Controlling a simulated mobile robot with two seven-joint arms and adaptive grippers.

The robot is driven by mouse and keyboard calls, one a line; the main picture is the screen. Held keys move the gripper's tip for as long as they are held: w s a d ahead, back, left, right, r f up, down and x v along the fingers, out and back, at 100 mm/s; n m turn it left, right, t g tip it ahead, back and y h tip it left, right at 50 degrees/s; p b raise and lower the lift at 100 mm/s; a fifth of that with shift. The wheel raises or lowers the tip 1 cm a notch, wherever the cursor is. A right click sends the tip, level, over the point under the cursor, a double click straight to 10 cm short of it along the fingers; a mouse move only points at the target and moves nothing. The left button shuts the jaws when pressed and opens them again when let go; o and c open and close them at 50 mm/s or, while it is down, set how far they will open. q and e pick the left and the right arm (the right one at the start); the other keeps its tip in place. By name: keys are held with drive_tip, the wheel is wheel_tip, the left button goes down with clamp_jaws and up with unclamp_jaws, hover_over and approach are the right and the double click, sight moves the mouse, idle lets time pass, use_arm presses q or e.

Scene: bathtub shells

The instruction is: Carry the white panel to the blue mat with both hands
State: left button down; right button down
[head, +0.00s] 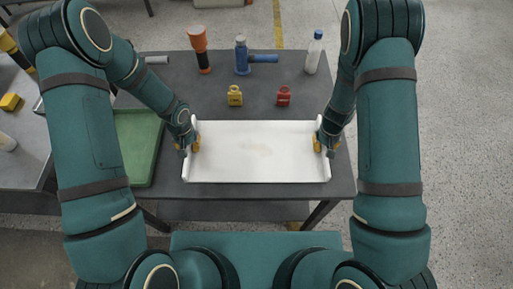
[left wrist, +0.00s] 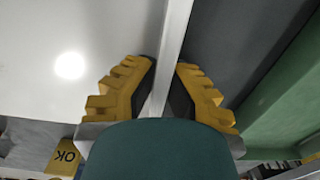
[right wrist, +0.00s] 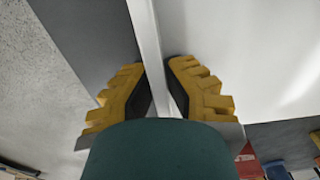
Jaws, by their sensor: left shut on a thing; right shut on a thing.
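The white panel (head: 257,160) is a wide, shallow rectangle with raised rims at its left and right ends. It lies level over the front half of the dark table; I cannot tell whether it touches the top. My left gripper (head: 188,146) is shut on its left rim, and the rim shows between the yellow fingers (left wrist: 167,70) in the left wrist view. My right gripper (head: 324,147) is shut on its right rim, likewise between the fingers (right wrist: 157,70) in the right wrist view. I see no blue mat in any view.
A green tray (head: 138,150) lies left of the panel. Behind the panel stand a yellow padlock-like item (head: 235,96) and a red one (head: 284,96). Further back are an orange-and-black flashlight (head: 199,50), a blue tool (head: 242,56) and a white bottle (head: 314,54). Another table (head: 25,140) is at left.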

use_arm(q)
drive_tip(key=shift+r, duration=0.1)
use_arm(e)
drive_tip(key=shift+r, duration=0.1)
